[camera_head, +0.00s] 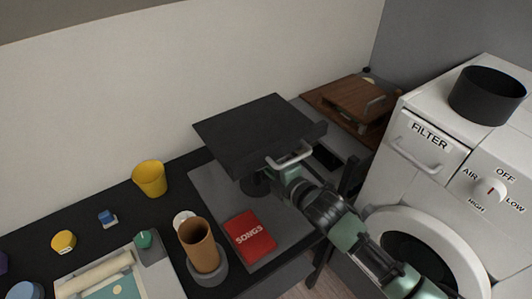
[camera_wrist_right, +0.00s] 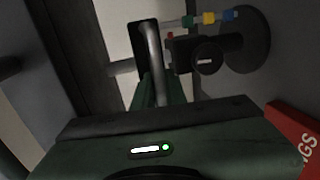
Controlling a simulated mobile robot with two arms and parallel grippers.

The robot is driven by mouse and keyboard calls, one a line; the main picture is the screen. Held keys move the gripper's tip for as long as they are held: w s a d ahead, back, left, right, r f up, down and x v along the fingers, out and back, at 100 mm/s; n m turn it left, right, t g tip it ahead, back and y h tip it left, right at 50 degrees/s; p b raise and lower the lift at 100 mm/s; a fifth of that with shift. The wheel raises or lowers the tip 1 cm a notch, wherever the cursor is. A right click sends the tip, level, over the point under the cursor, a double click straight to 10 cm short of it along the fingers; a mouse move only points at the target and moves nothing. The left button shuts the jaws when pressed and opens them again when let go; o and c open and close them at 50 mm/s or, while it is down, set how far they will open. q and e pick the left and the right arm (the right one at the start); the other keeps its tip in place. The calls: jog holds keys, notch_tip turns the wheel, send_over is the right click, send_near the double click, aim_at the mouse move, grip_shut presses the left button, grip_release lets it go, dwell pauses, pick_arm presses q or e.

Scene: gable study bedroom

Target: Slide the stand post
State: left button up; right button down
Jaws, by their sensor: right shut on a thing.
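A stand with a flat black top plate (camera_head: 258,130) stands on a grey mat (camera_head: 215,192) on the dark desk. A pale handle (camera_head: 290,156) sticks out from the plate's front right side. My right gripper (camera_head: 286,172) is at this handle and shut on it. In the right wrist view the handle (camera_wrist_right: 152,55) runs between my fingers (camera_wrist_right: 158,92). In the head view the plate hides most of the post. My left gripper is not in view.
A red book marked SONGS (camera_head: 250,237) lies in front of the stand. A brown cup (camera_head: 199,248) and a yellow cup (camera_head: 149,178) stand to the left. A wooden box (camera_head: 352,98) sits behind right. A white machine (camera_head: 425,150) stands at the right.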

jog(key=shift+s+f, duration=0.1)
jog(key=shift+f, duration=0.35)
jog(key=shift+d, duration=0.1)
jog(key=c, duration=1.5)
grip_release()
jog(key=shift+f, duration=0.1)
jog(key=shift+o, duration=0.2)
jog(key=shift+r, duration=0.25)
jog(key=b+v, duration=0.1)
jog(key=v, duration=0.6)
jog(key=shift+s+d, duration=0.25)
jog(key=shift+f, duration=0.1)
